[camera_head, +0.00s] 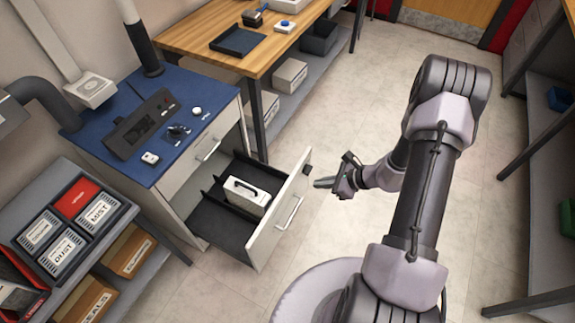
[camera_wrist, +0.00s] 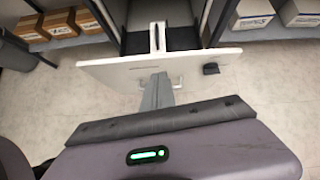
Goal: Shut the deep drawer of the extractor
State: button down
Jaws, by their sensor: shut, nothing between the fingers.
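The extractor (camera_head: 158,185) is a cabinet with a blue top at the left in the head view. Its deep drawer (camera_head: 280,215) stands pulled out, with a pale front panel, a bar handle (camera_head: 290,212) and a dark inside. A white case (camera_head: 247,194) with a black handle lies in the drawer. In the wrist view the drawer front (camera_wrist: 120,68) is ahead, with the case behind it. My gripper (camera_head: 322,183) is shut and empty, a little to the right of the drawer front. In the wrist view its fingers (camera_wrist: 157,90) overlap the drawer's handle; contact cannot be told.
A wooden bench (camera_head: 205,38) with a dark tray (camera_head: 239,41) stands behind the extractor. A shelf with labelled boxes (camera_head: 72,200) is at the front left. A small dark knob or block (camera_wrist: 211,69) sits on the drawer front. The floor (camera_head: 345,120) around my arm is clear.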

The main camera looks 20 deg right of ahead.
notch_tip(320, 180, down, 4)
jog(key=s+f+m, duration=0.1)
jog(key=s+m, duration=0.1)
jog(key=b, duration=0.5)
send_near(286, 191)
jog(key=shift+x, duration=3.05)
jog(key=shift+f, duration=0.1)
